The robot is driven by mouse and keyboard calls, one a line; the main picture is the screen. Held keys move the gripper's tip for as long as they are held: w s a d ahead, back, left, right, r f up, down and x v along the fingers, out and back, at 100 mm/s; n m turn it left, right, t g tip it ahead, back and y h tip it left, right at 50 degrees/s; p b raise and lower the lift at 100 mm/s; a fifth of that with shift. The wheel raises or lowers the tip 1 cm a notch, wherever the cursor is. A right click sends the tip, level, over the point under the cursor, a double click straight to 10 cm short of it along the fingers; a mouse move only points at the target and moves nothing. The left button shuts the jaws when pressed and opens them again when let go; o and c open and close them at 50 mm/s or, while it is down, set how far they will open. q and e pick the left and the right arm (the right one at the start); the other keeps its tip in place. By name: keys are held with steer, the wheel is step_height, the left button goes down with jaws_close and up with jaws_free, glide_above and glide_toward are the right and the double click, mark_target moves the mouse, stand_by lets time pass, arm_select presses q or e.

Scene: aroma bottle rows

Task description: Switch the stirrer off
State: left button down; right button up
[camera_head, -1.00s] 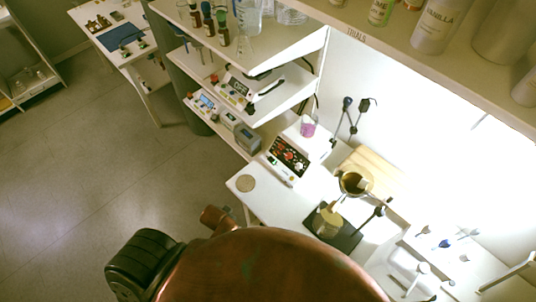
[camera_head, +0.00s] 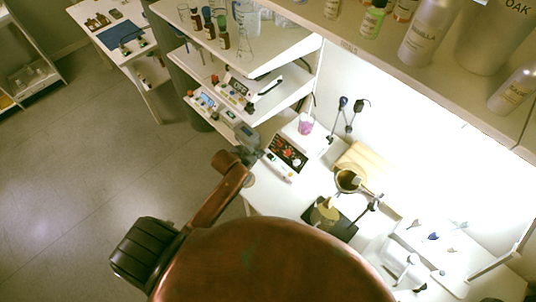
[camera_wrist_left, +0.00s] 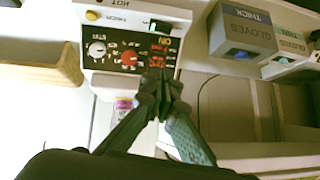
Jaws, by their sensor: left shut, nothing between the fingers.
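The stirrer (camera_head: 289,152) is a white box with a black front panel, standing on the bench with a beaker of pink liquid (camera_head: 306,124) on top. My left gripper (camera_head: 256,155) is at the panel's left side in the head view. In the wrist view my left gripper (camera_wrist_left: 162,82) is shut and empty, its fingertips just short of the panel's edge near the red characters. Contact cannot be told. My right gripper is out of view.
Glove boxes (camera_wrist_left: 247,32) stand beside the stirrer. A small pink-labelled item (camera_wrist_left: 122,104) lies in front of it. A wooden board (camera_head: 362,160), a pan (camera_head: 349,180) and a dark stand base (camera_head: 338,226) occupy the bench to the right.

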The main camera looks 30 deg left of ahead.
arm_select(q)
glide_above(270, 158)
step_height(270, 158, down, 7)
steer(key=shift+a+f, duration=0.1)
steer(key=shift+f, duration=0.05)
steer(key=shift+a+f, duration=0.2)
steer(key=shift+f, duration=1.05)
steer(key=shift+a+f, duration=0.1)
steer(key=shift+f, duration=0.55)
